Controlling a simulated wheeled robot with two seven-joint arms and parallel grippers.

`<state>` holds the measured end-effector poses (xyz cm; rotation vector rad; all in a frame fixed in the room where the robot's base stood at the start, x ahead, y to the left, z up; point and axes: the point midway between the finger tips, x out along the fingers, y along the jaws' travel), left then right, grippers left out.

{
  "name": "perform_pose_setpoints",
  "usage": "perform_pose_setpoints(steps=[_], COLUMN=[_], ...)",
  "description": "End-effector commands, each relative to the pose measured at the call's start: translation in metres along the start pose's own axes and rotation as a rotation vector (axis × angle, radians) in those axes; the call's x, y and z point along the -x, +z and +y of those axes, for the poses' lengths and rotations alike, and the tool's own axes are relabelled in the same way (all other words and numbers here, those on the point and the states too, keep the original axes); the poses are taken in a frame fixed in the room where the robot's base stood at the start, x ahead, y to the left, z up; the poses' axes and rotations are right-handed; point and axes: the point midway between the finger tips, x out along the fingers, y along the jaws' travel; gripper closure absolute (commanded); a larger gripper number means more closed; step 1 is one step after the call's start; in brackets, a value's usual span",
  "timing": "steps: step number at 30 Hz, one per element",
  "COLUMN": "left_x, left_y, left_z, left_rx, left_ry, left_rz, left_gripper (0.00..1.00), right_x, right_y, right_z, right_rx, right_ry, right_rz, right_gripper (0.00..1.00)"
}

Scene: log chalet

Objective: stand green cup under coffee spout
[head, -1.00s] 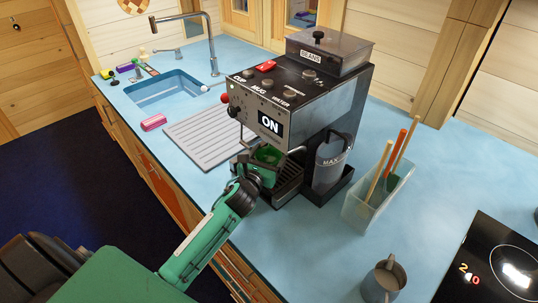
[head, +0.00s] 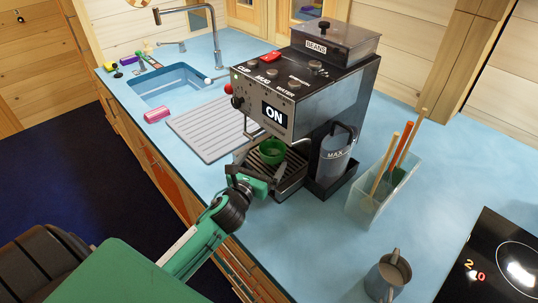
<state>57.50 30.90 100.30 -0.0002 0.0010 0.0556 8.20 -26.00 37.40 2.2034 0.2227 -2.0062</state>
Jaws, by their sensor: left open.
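The green cup (head: 272,151) stands upright on the drip tray (head: 290,181) of the black coffee machine (head: 300,105), below the machine's front overhang. The spout itself is hard to make out; the cup looks to be beneath it. My left gripper (head: 262,176) is open and empty, just in front of the cup on its near left side, apart from it as far as I can tell. My right gripper is not in view.
A grey water jug (head: 335,153) stands right of the cup on the machine. A clear utensil holder (head: 375,195), a grey mug (head: 387,275) and a hob (head: 500,262) are further right. A ribbed drainer (head: 208,130) and sink (head: 165,85) lie left.

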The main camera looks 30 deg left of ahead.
Motion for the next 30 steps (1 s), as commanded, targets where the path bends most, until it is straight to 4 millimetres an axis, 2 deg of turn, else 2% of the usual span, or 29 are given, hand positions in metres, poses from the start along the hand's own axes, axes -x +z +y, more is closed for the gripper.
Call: perform_pose_setpoints(steps=[3,10,30], left_x=[0.021,0.043,0.047], left_y=[-0.002,-0.001,0.001], left_z=[0.000,0.000,0.000], left_rx=[-0.001,0.000,0.000], left_ry=[-0.001,0.001,0.000], left_rz=[0.000,0.000,-0.001], left_gripper=[0.02,0.02,0.02], right_x=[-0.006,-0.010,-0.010], right_y=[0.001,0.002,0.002], right_z=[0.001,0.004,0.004], right_rx=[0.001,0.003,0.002], right_ry=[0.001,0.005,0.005], right_rz=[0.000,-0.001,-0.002], right_gripper=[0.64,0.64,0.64])
